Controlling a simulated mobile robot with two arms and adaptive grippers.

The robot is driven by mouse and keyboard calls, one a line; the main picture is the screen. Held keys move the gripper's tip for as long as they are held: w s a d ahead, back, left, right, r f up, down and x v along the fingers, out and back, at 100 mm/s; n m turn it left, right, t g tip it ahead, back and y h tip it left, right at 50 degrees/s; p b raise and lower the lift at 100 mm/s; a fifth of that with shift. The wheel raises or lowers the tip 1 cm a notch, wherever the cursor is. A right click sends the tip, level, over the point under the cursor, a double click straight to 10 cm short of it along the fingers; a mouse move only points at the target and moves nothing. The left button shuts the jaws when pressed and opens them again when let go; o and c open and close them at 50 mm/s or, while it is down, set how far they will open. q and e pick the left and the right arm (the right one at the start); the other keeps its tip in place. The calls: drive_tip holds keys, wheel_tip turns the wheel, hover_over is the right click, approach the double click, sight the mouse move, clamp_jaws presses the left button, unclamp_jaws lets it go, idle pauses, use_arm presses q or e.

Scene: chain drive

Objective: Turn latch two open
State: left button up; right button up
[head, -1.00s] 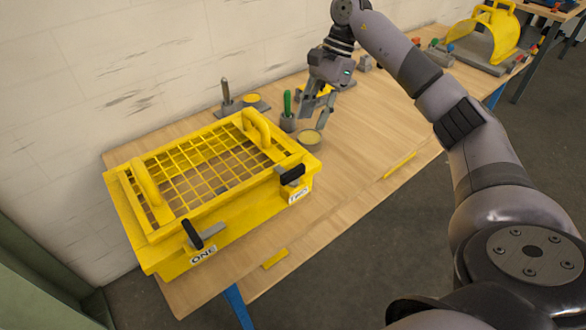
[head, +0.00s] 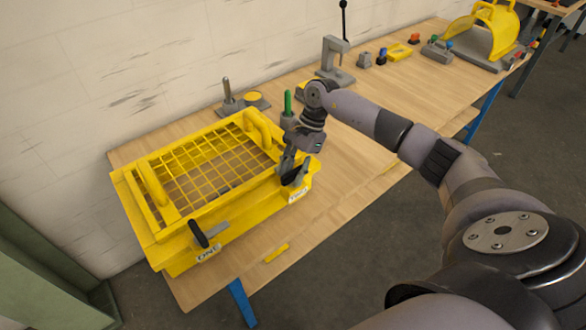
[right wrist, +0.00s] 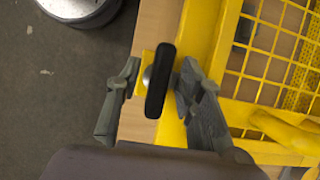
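Latch two, with a black handle (head: 299,174), sits on the front right of the yellow guard (head: 168,259), above a white label (head: 299,195). My right gripper (head: 292,170) is at this latch and partly covers it in the head view. In the right wrist view, the black handle (right wrist: 160,80) stands between the two fingers of my right gripper (right wrist: 160,68). The fingers are open, with a gap on the left side; the right finger is very close, and I cannot tell if it touches. My left gripper is not in view.
Latch one (head: 199,233) sits at the guard's front left. The guard has a mesh top and two yellow handles. A green-handled tool (head: 288,104) and a grey post (head: 227,90) stand behind it. A grey press (head: 335,62) stands farther back.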

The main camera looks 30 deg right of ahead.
drive_tip(key=shift+c, duration=0.5)
clamp_jaws()
